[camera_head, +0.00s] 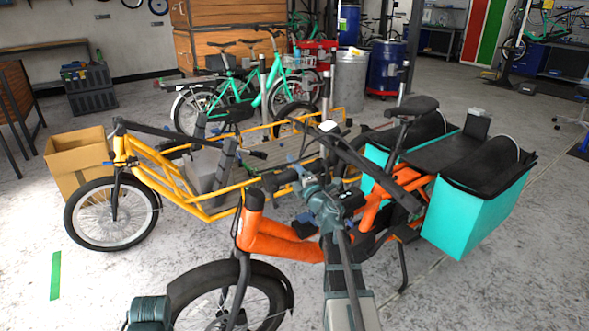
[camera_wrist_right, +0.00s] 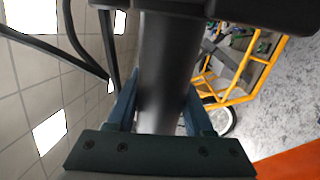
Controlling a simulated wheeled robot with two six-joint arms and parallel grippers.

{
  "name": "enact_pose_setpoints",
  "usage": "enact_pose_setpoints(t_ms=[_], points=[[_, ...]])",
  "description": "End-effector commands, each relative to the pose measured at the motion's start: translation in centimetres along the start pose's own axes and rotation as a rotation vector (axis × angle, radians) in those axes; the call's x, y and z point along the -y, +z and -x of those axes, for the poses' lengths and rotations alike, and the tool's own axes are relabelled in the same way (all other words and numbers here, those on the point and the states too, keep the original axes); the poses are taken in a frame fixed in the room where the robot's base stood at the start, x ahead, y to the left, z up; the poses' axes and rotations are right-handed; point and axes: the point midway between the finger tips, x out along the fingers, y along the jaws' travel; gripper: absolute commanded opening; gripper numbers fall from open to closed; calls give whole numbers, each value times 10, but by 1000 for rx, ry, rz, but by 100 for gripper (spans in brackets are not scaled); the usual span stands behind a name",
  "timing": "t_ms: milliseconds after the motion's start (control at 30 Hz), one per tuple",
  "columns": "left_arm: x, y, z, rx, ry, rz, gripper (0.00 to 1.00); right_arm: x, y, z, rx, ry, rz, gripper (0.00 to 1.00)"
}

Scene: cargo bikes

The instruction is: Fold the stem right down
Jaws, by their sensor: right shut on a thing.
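The orange cargo bike (camera_head: 283,245) stands in front of me, its front wheel at the bottom of the head view. My right gripper (camera_head: 318,190) is above its frame, behind the head tube. In the right wrist view, its two blue fingers (camera_wrist_right: 160,112) are shut around a thick dark tube, the stem (camera_wrist_right: 165,70). The ceiling is on the left of that view and the floor on the right, so the stem looks roughly level.
A yellow cargo bike (camera_head: 203,212) stands close behind the orange one, with a cardboard box (camera_head: 78,160) at its left. Turquoise bags (camera_head: 470,212) flank the orange bike's rear. Open concrete floor lies at the right.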

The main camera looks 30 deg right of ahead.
Motion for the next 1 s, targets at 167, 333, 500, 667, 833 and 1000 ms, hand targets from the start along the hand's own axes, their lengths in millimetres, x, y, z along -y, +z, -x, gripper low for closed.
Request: enact_pose_setpoints(t_ms=[167,333,500,667,833,1000], points=[[2,1,24,0,3,1,0,-23,-6,-7,-32,4,139,0],[3,2,38,0,6,2,0,-36,-14,-10,-59,4,277,0],[4,3,49,0,8,2,0,-46,-23,-12,-84,3,399,0],[4,3,57,0,10,3,0,-52,-31,-14,-102,3,489,0],[4,4,62,1,11,3,0,-56,-37,-15,-115,2,556,0],[4,4,64,1,12,3,0,-58,-40,-15,-122,2,591,0]])
